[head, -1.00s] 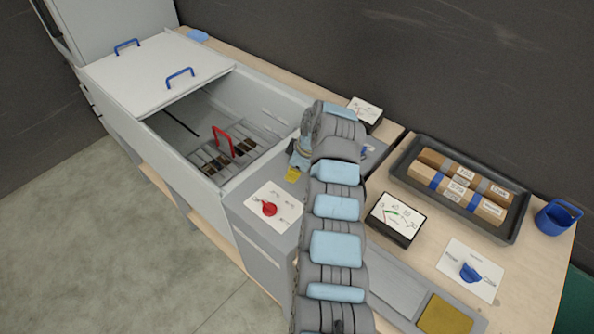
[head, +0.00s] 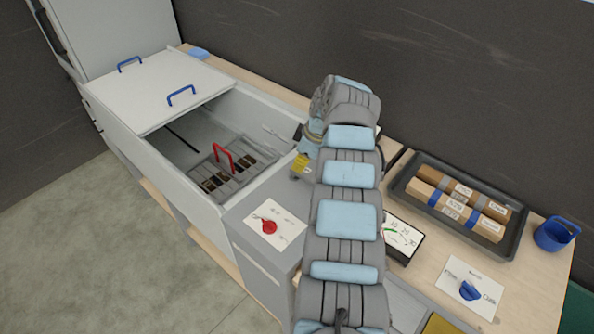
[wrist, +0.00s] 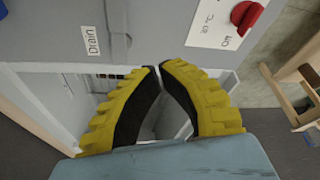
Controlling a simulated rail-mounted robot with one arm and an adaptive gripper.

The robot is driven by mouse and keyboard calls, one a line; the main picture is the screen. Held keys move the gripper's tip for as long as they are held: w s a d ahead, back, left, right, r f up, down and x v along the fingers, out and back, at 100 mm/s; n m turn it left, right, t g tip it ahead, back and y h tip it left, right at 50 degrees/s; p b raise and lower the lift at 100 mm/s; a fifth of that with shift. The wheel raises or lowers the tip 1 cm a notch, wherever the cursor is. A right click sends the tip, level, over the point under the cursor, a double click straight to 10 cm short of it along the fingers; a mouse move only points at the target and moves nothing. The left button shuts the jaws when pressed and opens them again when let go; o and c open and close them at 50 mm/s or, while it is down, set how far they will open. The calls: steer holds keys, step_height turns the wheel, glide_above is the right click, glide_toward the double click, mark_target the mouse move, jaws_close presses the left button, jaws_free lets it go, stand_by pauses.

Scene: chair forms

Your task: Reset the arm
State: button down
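My gripper (head: 299,172) hangs at the end of my grey and light-blue arm, over the grey control unit beside the open bath. In the wrist view its two yellow and black fingers (wrist: 160,70) meet at the tips, with nothing seen between them. The fingertips are small and partly hidden by the wrist in the head view. The arm is bent, with its upper joint high in the middle of the picture.
The open bath (head: 185,122) holds a rack with a red handle (head: 223,158). To the right are a black tray (head: 516,240) with wrapped rolls, a gauge (head: 405,238), a blue knob (head: 470,291) and a blue cup (head: 553,235).

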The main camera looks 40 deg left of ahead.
steer(key=shift+r, duration=0.25)
steer(key=shift+w, duration=0.1)
stand_by(0.3)
